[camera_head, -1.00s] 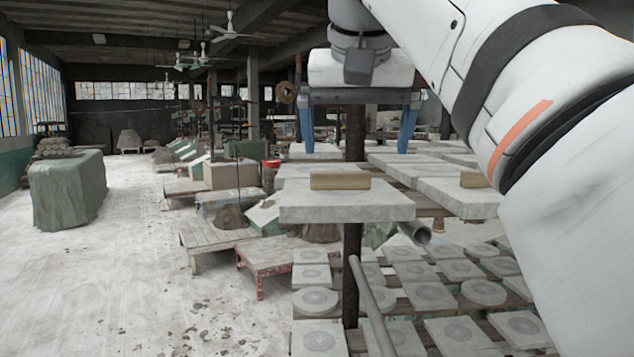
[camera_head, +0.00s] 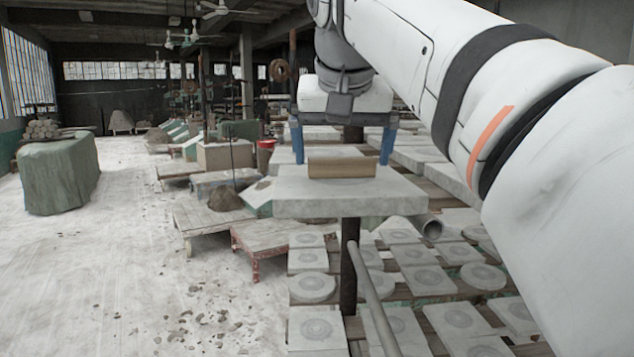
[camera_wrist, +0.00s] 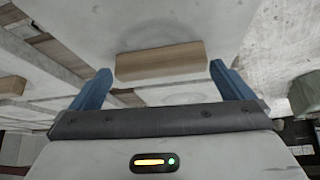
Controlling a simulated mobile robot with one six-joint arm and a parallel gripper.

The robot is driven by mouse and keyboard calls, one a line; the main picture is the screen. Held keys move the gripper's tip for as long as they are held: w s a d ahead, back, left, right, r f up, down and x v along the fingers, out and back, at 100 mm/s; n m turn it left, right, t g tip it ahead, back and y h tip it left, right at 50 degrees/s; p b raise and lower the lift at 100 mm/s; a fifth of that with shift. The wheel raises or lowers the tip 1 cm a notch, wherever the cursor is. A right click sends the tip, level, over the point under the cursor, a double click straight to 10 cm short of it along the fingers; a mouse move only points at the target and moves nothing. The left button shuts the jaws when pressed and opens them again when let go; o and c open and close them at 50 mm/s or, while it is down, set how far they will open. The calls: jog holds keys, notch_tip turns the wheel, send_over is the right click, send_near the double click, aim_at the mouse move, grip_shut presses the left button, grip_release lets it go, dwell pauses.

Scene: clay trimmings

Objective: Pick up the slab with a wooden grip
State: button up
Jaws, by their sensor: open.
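The grey slab (camera_head: 350,199) with a wooden grip (camera_head: 341,168) on its top lies level at the front, in the middle of the head view. My gripper (camera_head: 342,160) is open, with its blue fingers spread to the left and right of the wooden grip. It looks close behind or over the grip, and the exact gap is hard to tell. In the wrist view the wooden grip (camera_wrist: 161,63) lies across the slab (camera_wrist: 150,25), ahead of and between the open fingertips. Nothing is held.
More slabs (camera_head: 420,155) lie behind and to the right. Below stand several boards with round-patterned tiles (camera_head: 425,280). A metal pipe (camera_head: 372,300) and a dark post (camera_head: 349,265) stand under the slab.

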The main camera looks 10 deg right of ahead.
aim_at(342, 158)
jog(key=shift+w+f, duration=0.2)
jog(key=shift+f, duration=0.05)
jog(key=shift+c, duration=0.3)
jog(key=shift+r, duration=0.1)
jog(key=c, duration=0.7)
jog(key=shift+r, duration=0.1)
notch_tip(342, 158, up, 10)
jog(key=shift+f, duration=0.2)
